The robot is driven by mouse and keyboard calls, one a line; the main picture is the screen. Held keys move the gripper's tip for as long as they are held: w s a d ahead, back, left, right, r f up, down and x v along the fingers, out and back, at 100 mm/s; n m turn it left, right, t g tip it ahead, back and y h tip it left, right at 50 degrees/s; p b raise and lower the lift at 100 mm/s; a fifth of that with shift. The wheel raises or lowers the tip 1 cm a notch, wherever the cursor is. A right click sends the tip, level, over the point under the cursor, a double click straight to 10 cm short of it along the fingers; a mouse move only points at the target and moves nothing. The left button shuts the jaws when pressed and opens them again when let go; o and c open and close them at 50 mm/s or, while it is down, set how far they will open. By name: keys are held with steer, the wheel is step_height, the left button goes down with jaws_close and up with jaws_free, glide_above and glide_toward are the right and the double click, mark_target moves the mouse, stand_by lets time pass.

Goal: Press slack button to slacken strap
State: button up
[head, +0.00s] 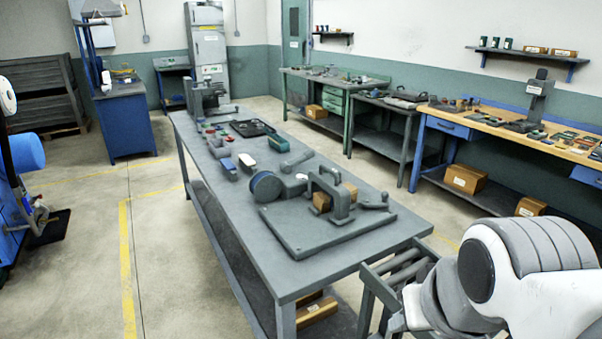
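A grinder-like fixture stands on the near end of the long grey table (375,240). It has a flat grey base plate (300,240), a round disc with a blue face (266,187), a grey handle-shaped frame (335,195) around a brown block (321,202), and a small lever (375,202) at its right. I cannot make out a slack button or a strap for certain at this size. My white and grey arm fills the lower right corner. My gripper is not in view.
Small red and green items, a black tray (252,128) and a grey upright device (203,95) occupy the table's far half. A grey barred rack (400,277) stands at the table's near right. Workbenches line the right wall. Floor left of the table is clear.

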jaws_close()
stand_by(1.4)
